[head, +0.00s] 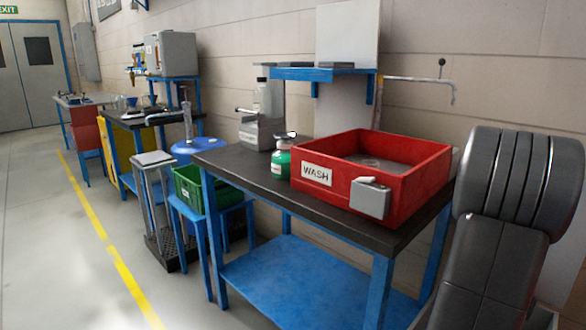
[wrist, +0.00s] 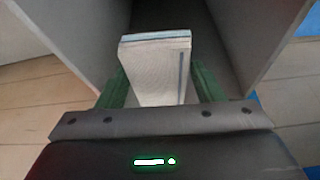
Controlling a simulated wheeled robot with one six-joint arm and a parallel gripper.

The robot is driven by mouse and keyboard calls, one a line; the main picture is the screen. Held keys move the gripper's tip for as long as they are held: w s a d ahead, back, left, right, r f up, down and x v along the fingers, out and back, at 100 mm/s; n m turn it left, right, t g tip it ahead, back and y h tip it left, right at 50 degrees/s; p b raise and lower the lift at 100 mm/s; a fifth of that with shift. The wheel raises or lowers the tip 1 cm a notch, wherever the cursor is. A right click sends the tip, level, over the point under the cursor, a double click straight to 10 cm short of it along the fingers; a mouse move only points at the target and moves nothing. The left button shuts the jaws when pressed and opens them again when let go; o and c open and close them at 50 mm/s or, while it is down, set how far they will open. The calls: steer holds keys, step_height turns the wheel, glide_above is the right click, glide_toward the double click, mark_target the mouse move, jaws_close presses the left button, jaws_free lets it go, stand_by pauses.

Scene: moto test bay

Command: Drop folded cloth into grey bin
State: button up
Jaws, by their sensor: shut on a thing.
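A folded white cloth (wrist: 158,80) with a blue stripe is held upright between the green fingers of my gripper (wrist: 161,88) in the wrist view. My gripper is shut on it. Grey walls of what looks like the grey bin (wrist: 262,35) stand on both sides beyond the fingers, with a dark hollow between them. The cloth shows in front of this hollow; how deep it reaches cannot be told. The head view shows neither the cloth nor the gripper, only my arm at the right.
A green crate (head: 205,190) sits on a blue stand. The floor at left (head: 50,240) is clear.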

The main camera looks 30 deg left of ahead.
step_height(320, 180, down, 3)
steer(key=shift+r+b, duration=0.2)
steer(key=shift+b, duration=0.45)
steer(key=o, duration=1)
steer(key=shift+c, duration=0.2)
steer(key=shift+r, duration=0.1)
steer(key=p+v, duration=0.4)
steer(key=v, duration=0.9)
steer(key=shift+s+r, duration=0.2)
steer(key=shift+r, duration=0.15)
